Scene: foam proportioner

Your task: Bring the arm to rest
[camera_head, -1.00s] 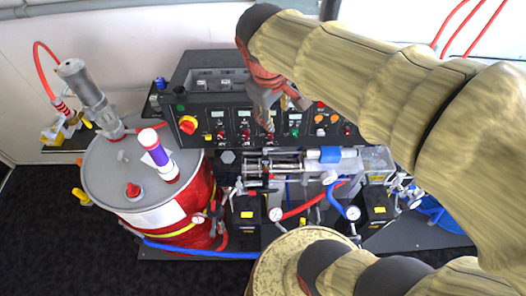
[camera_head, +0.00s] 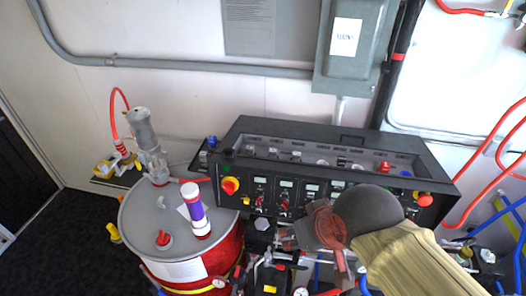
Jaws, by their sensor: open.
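My arm, in a tan sleeve with a dark wrist joint, enters the head view from the lower right. My gripper (camera_head: 310,248), reddish brown and grey, is at its end, in front of the lower part of the black control panel (camera_head: 262,195). Its jaws are open, and I see nothing held between them. The arm and gripper cover the panel's lower right part and much of the pump equipment below. I cannot tell whether the gripper touches anything.
A red drum (camera_head: 225,252) with a grey lid stands at left, carrying a grey pump (camera_head: 144,135) and a purple-and-white cylinder (camera_head: 195,210). A grey electrical box (camera_head: 352,50) hangs on the wall. Red hoses (camera_head: 490,165) run at right. Dark floor (camera_head: 80,225) is open at left.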

